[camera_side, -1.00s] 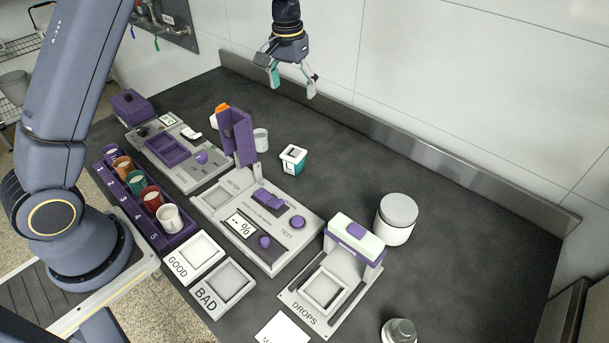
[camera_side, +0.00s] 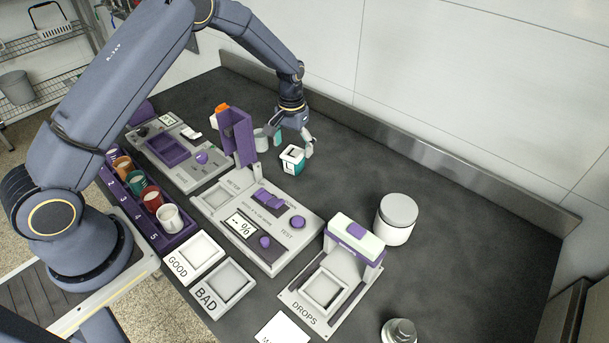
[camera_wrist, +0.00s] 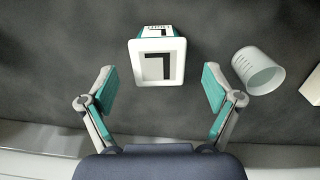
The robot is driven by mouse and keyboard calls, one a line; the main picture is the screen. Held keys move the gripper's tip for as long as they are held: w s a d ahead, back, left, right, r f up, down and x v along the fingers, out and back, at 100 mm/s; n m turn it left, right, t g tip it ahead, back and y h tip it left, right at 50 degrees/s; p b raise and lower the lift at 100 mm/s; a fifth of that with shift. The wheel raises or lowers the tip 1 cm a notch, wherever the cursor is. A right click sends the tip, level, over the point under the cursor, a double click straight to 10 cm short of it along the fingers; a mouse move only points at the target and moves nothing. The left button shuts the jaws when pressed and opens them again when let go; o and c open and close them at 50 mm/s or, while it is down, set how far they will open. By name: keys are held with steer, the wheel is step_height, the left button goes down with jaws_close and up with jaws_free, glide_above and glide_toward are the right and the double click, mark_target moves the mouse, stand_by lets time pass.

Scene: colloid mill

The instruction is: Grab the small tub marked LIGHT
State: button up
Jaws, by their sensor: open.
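The small tub (camera_side: 292,159) is teal with a white square lid that bears a black L. It stands upright on the dark counter behind the purple-and-grey tester. In the wrist view the tub (camera_wrist: 157,60) sits ahead of my gripper, centred between the lines of the fingers. The lettering on its side is too foreshortened to read fully. My gripper (camera_wrist: 158,92) is open and empty, with one teal-padded finger on each side and the tub just beyond the fingertips. In the side view my gripper (camera_side: 293,140) is low, close behind the tub, which partly hides it.
A clear beaker (camera_wrist: 257,70) stands right of the tub in the wrist view, near one finger. A white jar (camera_side: 396,219) stands to the right. Counter between is clear.

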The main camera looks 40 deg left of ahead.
mark_target(293, 152)
step_height(293, 152, down, 3)
steer(key=shift+d+f, duration=0.1)
steer(key=shift+f, duration=0.1)
steer(key=shift+c, duration=0.3)
steer(key=shift+r, duration=0.1)
steer(key=c, duration=1.3)
